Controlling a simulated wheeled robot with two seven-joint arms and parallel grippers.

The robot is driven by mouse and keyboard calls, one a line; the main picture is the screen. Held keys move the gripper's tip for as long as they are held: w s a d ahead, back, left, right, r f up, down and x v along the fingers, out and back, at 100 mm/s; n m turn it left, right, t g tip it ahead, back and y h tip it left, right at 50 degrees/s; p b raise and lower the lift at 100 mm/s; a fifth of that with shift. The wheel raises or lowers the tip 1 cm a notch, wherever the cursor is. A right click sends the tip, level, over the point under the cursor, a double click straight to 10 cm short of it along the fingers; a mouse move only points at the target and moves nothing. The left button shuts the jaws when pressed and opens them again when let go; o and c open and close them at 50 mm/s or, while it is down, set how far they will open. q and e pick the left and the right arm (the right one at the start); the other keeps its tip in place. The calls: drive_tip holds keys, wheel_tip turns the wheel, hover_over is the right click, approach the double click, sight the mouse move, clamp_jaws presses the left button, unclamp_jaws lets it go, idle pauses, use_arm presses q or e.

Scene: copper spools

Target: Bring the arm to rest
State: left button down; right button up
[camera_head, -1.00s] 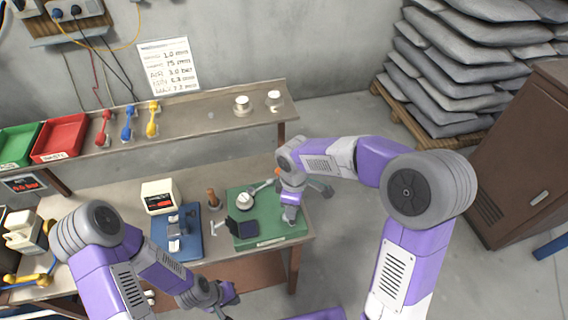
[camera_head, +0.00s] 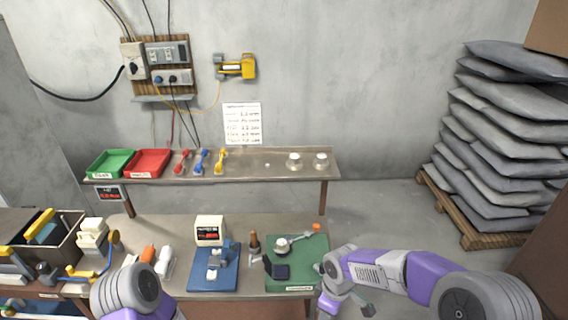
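My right arm comes in from the right, and its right gripper (camera_head: 332,304) hangs low beside the right edge of the green mat (camera_head: 300,284). Two pale spools (camera_head: 294,161) (camera_head: 321,162) stand on the upper shelf.
The bench holds a blue fixture (camera_head: 215,280), a white display box (camera_head: 209,231) and a dark pad (camera_head: 281,272). Green (camera_head: 110,163) and red (camera_head: 147,162) bins stand on the shelf. Grey sacks (camera_head: 505,150) are stacked on a pallet at right. Floor between is clear.

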wheel_tip(320, 180, down, 10)
drive_tip(key=a+m+y+b, duration=0.1)
drive_tip(key=a+m+y, duration=0.1)
drive_tip(key=m, duration=0.1)
use_arm(q)
wheel_tip(320, 180, down, 6)
drive_tip(key=w+b, duration=0.1)
drive_tip(key=b, duration=0.3)
drive_tip(key=shift+w+f+b, duration=0.2)
drive_tip(key=shift+w+b, duration=0.05)
drive_tip(key=shift+b, duration=0.1)
use_arm(e)
drive_tip(key=s+f+m, duration=0.5)
drive_tip(key=s+f, duration=0.1)
drive_tip(key=f, duration=0.3)
drive_tip(key=s+f+m+y, duration=0.1)
drive_tip(key=s+f+m, duration=0.5)
drive_tip(key=f, duration=0.3)
drive_tip(key=shift+s+m+t+y, duration=0.3)
drive_tip(key=shift+s, duration=0.15)
